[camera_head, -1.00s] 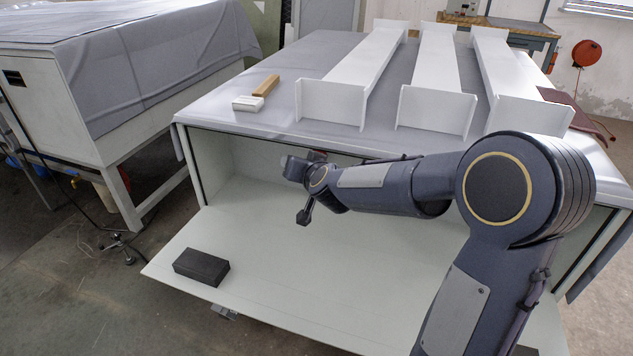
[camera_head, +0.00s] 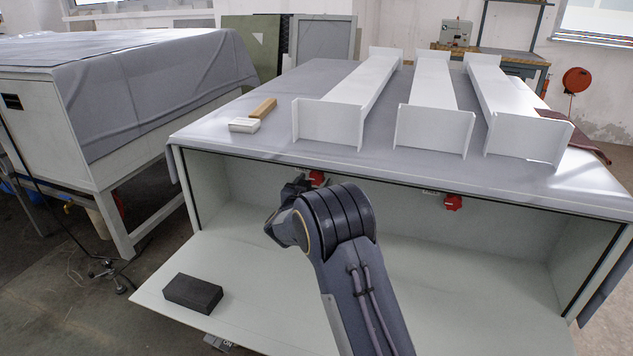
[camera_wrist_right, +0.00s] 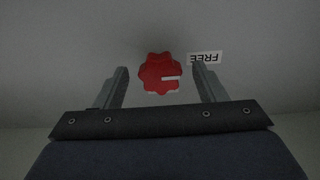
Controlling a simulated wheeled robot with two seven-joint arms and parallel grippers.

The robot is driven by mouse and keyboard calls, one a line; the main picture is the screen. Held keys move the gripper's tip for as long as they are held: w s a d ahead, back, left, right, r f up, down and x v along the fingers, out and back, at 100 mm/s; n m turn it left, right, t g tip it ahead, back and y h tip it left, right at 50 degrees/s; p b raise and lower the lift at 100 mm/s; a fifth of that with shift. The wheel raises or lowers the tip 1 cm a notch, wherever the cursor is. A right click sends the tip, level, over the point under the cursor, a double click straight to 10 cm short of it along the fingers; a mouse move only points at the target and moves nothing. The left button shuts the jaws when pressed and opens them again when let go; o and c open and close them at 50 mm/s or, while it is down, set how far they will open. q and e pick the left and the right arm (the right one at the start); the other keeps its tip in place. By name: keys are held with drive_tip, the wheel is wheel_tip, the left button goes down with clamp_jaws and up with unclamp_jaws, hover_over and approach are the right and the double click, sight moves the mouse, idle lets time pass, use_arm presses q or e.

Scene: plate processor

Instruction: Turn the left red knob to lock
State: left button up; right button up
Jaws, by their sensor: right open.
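The left red knob (camera_head: 316,178) sits under the top edge of the open cabinet, partly behind my right gripper (camera_head: 298,182). In the right wrist view the red knob (camera_wrist_right: 160,73) lies between and ahead of the two spread fingertips of my right gripper (camera_wrist_right: 161,80). The fingers show a gap on both sides of it. A white mark on the knob points right, toward a "FREE" label (camera_wrist_right: 205,57) that appears upside down. A second red knob (camera_head: 453,202) is further right under the same edge. My left gripper does not show.
The cabinet top (camera_head: 250,140) overhangs the knobs. A lowered white panel (camera_head: 260,310) carries a dark block (camera_head: 192,293) at left. The cabinet interior is otherwise open.

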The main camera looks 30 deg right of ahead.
drive_tip(key=shift+x, duration=1.25)
drive_tip(key=c, duration=1)
drive_tip(key=shift+o, duration=0.2)
